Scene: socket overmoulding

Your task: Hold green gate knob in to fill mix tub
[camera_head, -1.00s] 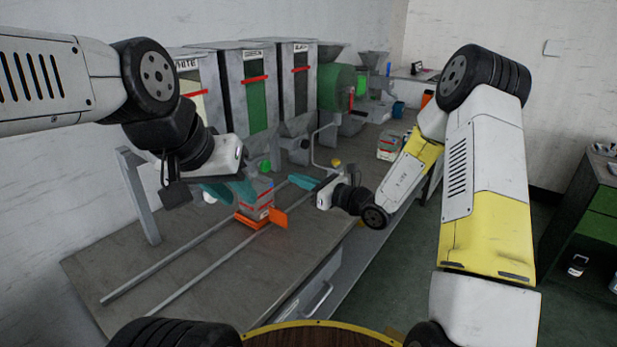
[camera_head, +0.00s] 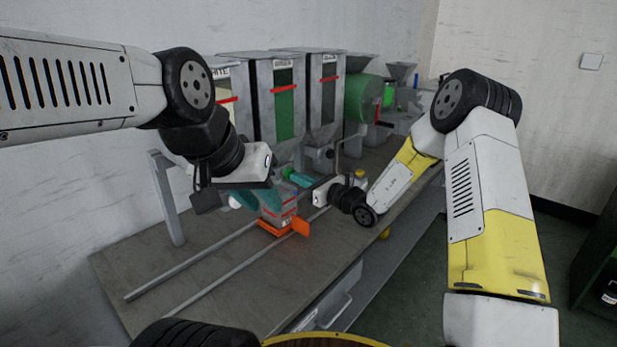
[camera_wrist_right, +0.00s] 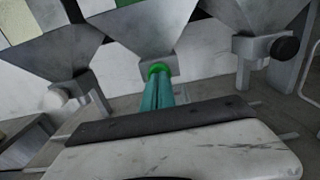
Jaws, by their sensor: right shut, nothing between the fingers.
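The green gate knob (camera_wrist_right: 158,69) sits at the outlet of the middle hopper in the right wrist view. My right gripper (camera_wrist_right: 160,80) is shut and empty, its teal fingers pointing straight at the knob. The tips meet or nearly meet it; contact is hard to tell. In the head view the right gripper (camera_head: 291,174) is below the green hopper (camera_head: 284,100). The mix tub (camera_head: 279,213), grey with coloured marks, stands on an orange carriage (camera_head: 299,228). My left gripper (camera_head: 264,196) is beside the tub, its fingers partly hidden, so its grip is unclear.
Two rails (camera_head: 205,262) run along the bench towards the front left. A white hopper knob (camera_wrist_right: 54,99) and a black knob (camera_wrist_right: 284,48) flank the green one. A grey post (camera_head: 167,200) stands at the left. A green drum machine (camera_head: 364,98) is farther back.

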